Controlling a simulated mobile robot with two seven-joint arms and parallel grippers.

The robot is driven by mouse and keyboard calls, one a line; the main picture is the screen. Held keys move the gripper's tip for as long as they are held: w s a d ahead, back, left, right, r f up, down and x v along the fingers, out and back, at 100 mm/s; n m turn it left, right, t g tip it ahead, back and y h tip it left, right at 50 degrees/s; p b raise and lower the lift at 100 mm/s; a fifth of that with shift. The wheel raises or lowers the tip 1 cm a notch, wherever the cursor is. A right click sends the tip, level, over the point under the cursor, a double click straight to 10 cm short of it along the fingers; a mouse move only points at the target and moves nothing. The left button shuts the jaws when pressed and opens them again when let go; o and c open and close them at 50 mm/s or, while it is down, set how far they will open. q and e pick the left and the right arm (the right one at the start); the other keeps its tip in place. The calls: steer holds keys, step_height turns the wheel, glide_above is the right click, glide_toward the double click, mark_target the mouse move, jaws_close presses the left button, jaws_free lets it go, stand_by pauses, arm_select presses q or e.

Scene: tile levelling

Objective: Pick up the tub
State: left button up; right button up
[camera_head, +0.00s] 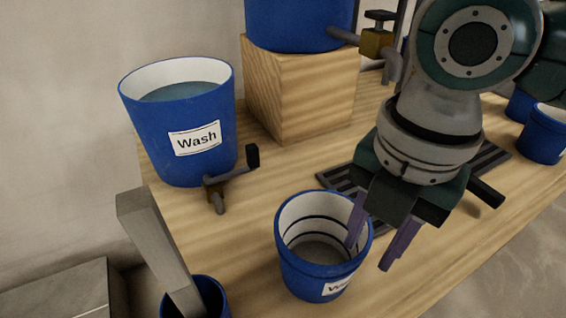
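The small blue tub (324,282) stands upright on the wooden table near its front edge. My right gripper (372,252) comes from the upper right, pointing down at the tub's right rim. Its two purple fingers are apart, one over or inside the rim and the other outside the right wall. Whether either finger touches the wall cannot be told. My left gripper is not in view.
A large blue "Wash" bucket (185,115) with water and a tap (228,182) stands back left. Another blue bucket (300,22) sits on a wooden block (285,95). A dark slatted grate (345,180) lies behind the gripper. Small blue tubs (545,140) stand at right.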

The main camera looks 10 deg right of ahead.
mark_target(348, 277)
steer(key=f+b, duration=0.1)
steer(key=f, duration=0.1)
steer(key=f+b, duration=0.1)
steer(key=f, duration=0.1)
steer(key=f+b, duration=0.1)
steer(key=f, duration=0.1)
steer(key=shift+w+a+f, duration=0.3)
steer(key=shift+a, duration=0.1)
steer(key=shift+f, duration=0.35)
jaws_close()
stand_by(0.7)
